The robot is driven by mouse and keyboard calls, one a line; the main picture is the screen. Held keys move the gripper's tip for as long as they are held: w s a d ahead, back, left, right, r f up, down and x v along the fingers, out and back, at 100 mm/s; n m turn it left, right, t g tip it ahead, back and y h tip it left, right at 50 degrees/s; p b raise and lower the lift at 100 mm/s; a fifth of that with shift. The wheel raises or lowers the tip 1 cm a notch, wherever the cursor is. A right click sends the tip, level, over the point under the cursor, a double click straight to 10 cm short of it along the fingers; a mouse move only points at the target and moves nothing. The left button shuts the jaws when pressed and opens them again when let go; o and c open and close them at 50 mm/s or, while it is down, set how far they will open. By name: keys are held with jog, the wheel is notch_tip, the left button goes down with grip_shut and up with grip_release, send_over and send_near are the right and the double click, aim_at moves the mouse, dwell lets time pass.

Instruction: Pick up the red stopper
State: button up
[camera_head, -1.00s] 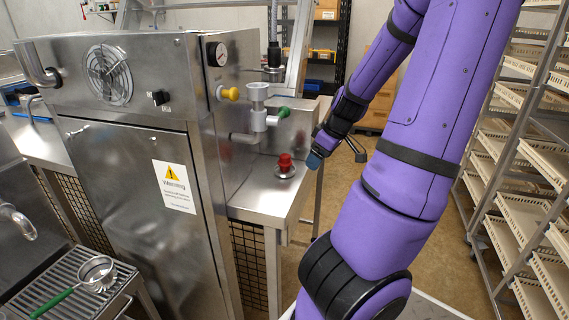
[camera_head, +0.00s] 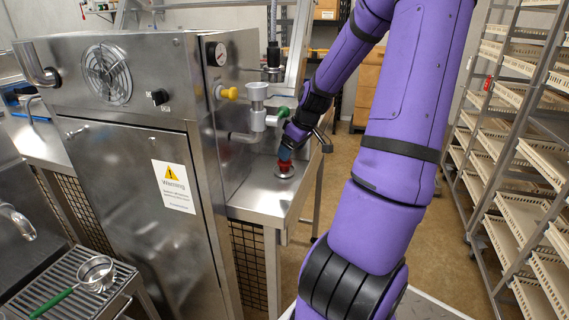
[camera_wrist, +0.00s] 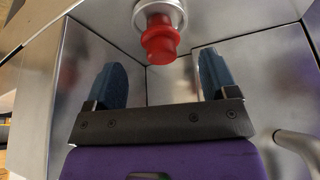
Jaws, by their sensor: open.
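The red stopper (camera_head: 286,166) stands upright on a round metal base (camera_head: 285,174) on the steel side shelf of the machine. In the wrist view the red stopper (camera_wrist: 160,40) is at the top middle, ahead of the fingers and between their lines. My gripper (camera_head: 285,153) is at the stopper in the head view and hides part of its top. In the wrist view my gripper (camera_wrist: 161,82) has its two blue fingers wide apart with nothing between them. I cannot tell from the head view whether a finger touches the stopper.
A metal valve with a green handle (camera_head: 283,112) and a yellow knob (camera_head: 230,93) stick out from the machine beside my gripper. A tray rack (camera_head: 510,150) stands at the right.

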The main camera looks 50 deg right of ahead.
aim_at(284, 163)
jog(key=shift+w+a, duration=0.1)
jog(key=shift+w, duration=0.25)
jog(key=shift+x, duration=2.55)
jog(key=c, duration=1)
